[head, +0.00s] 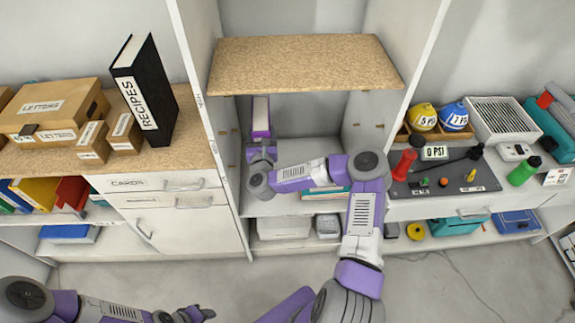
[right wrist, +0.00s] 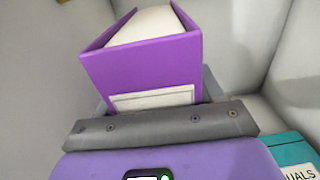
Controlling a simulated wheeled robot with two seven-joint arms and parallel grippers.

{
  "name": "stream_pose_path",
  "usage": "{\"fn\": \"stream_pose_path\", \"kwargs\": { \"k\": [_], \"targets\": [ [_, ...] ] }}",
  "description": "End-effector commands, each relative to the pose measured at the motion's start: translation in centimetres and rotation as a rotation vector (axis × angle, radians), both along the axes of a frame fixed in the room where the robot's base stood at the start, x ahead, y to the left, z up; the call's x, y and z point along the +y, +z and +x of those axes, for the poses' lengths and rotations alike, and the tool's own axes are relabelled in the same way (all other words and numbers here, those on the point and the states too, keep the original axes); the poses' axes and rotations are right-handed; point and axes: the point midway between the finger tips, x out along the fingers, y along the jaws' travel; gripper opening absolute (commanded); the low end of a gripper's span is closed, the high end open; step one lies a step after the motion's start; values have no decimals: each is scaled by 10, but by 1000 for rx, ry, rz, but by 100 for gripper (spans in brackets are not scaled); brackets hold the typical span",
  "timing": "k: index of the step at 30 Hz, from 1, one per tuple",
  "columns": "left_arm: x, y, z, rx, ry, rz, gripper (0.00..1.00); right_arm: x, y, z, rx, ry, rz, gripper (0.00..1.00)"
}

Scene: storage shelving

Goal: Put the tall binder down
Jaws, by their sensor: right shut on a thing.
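The tall purple binder (head: 261,113) is inside the middle shelving bay, below the wooden shelf board. In the right wrist view the purple binder (right wrist: 150,72) shows its white page block and a pale label, close in front of the jaw. My right gripper (head: 261,145) is shut on the binder's near end; the fingertips are largely hidden. I cannot tell whether the binder's bottom touches the bay's surface. My left gripper (head: 197,315) is low at the bottom edge of the head view, away from the shelves, its fingers unclear.
The wooden board (head: 305,64) lies above the bay. A teal item (right wrist: 290,152) lies right of the gripper. A black RECIPES binder (head: 146,92) and boxes stand on the left counter. A grey tool board (head: 445,177) is on the right. Bay walls close in both sides.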

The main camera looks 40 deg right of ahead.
Motion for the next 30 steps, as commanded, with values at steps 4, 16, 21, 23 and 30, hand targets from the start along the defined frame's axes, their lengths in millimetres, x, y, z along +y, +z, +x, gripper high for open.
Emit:
{"fn": "stream_pose_path", "kwargs": {
  "k": [4,16,21,23,30],
  "targets": [
    [0,-3,0,1,0,0,43,0,-10,0,-1,0,0,0],
    [0,-17,0,1,0,0,43,1,-60,0,-4,1,0,0],
    [0,-25,0,1,0,0,43,1,-88,0,-3,1,-1,0],
    [0,-27,0,1,0,0,43,0,-96,0,-4,0,-1,0],
    [0,-27,0,1,0,0,43,0,-98,0,-5,1,-2,0]
  ]
}}
